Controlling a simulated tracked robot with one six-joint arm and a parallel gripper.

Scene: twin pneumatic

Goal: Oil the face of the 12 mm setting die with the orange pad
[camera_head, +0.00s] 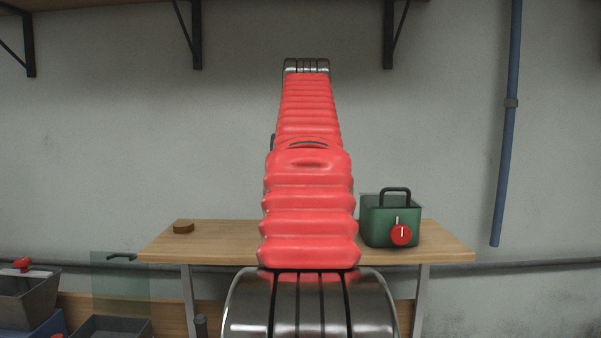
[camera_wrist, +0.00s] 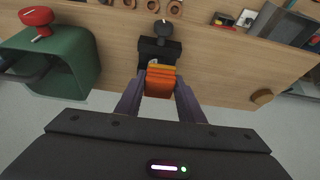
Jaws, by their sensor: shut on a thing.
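In the wrist view my gripper (camera_wrist: 159,88) is shut on the orange pad (camera_wrist: 158,87), a small orange block with a yellower far edge. The pad lies just in front of a black fixture (camera_wrist: 160,49) with a round black knob on the bench. A small pale metallic bit shows at the fixture beside the pad. I cannot tell whether it is the 12 mm setting die, or whether the pad touches it. In the head view my red arm hides the gripper, pad and fixture.
A green box (camera_head: 375,222) with a red dial stands right on the wooden bench (camera_head: 225,238); it is at left in the wrist view (camera_wrist: 70,62). A brown disc (camera_head: 183,227) lies at the bench's other end.

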